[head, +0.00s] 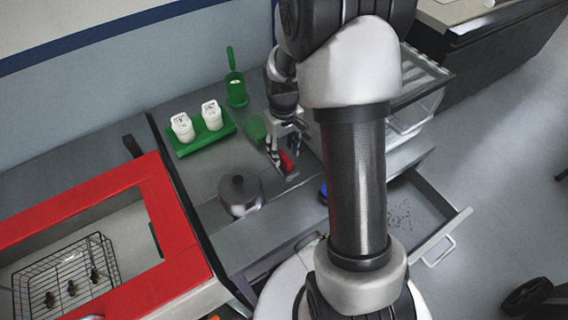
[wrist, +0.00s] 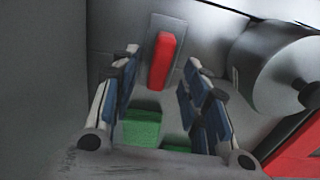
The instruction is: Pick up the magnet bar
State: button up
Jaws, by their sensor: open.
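A red bar (head: 287,160), which I take to be the magnet bar, sits on a small grey plate on the grey worktop. In the wrist view the red bar (wrist: 161,62) shows just ahead of the fingertips, between their two lines. My gripper (head: 282,158) is open and close to the bar, with its fingers reaching down towards it. In the wrist view my gripper (wrist: 162,66) has one finger on each side and nothing held. Whether a finger touches the bar cannot be told. My arm crosses the head view and hides part of the worktop.
A grey lidded pot (head: 240,195) stands left of and nearer than the bar. A green block (head: 254,129), a green rack (head: 203,139) with two white containers and a green cup (head: 236,92) stand behind. A red-framed bin (head: 150,205) is left; an open drawer (head: 425,215) is right.

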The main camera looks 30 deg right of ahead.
aim_at(284, 156)
notch_tip(284, 156, down, 4)
jog(key=shift+s+r+b, duration=0.1)
jog(key=shift+r+b, duration=0.05)
jog(key=shift+b, duration=0.35)
jog(key=shift+r, duration=0.1)
jog(key=shift+c, duration=0.4)
grip_shut()
